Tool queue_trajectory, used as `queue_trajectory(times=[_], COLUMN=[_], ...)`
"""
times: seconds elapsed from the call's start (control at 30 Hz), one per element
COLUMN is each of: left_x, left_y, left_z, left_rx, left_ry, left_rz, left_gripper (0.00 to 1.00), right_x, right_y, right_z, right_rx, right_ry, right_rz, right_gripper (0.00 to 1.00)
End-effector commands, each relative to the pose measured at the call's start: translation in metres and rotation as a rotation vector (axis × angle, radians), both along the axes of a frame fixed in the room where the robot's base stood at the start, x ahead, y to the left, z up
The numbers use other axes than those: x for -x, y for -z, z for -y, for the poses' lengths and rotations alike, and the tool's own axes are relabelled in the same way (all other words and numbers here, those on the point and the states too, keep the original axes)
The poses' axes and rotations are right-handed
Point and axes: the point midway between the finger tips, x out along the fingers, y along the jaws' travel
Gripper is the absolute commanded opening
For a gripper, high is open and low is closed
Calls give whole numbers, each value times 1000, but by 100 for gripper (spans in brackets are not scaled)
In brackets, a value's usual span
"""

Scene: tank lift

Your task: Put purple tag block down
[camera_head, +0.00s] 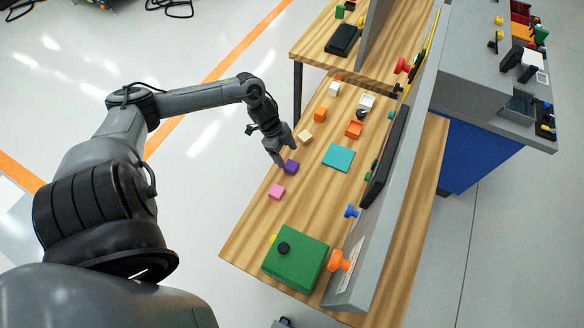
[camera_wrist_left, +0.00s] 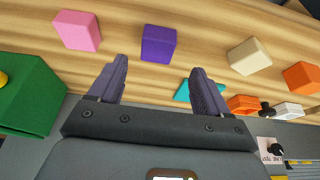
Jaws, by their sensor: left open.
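The purple tag block (camera_head: 291,167) rests on the wooden table (camera_head: 262,222) near its left edge. In the left wrist view the purple block (camera_wrist_left: 158,43) lies just beyond the fingertips, roughly in line with the gap between them. My left gripper (camera_head: 283,157) is open and empty at the block; its two fingers also show apart in the wrist view (camera_wrist_left: 160,68). I cannot tell whether a finger touches the block. My right gripper is not in view.
A pink block (camera_head: 276,192) and a beige block (camera_head: 305,137) flank the purple one. A teal plate (camera_head: 338,158) lies to the right. A green box (camera_head: 295,257) stands at the near end. A grey upright panel (camera_head: 391,170) bounds the table's right side.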

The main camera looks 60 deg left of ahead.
Motion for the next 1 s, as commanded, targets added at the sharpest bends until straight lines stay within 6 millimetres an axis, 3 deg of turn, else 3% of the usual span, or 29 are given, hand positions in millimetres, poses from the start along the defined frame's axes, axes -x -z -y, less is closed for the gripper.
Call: queue_trajectory(times=[0.5, 0.8, 1.0], left_x=[-5, -6, -6], left_y=[48, 51, 50], left_z=[16, 17, 17], left_rx=[2, 0, 0], left_ry=[0, 2, 1], left_rz=[0, 1, 0], left_gripper=[78, 78, 49], right_x=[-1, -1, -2], right_y=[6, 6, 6], right_z=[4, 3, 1], right_rx=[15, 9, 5], right_ry=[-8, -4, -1], right_rz=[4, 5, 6], right_gripper=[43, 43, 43])
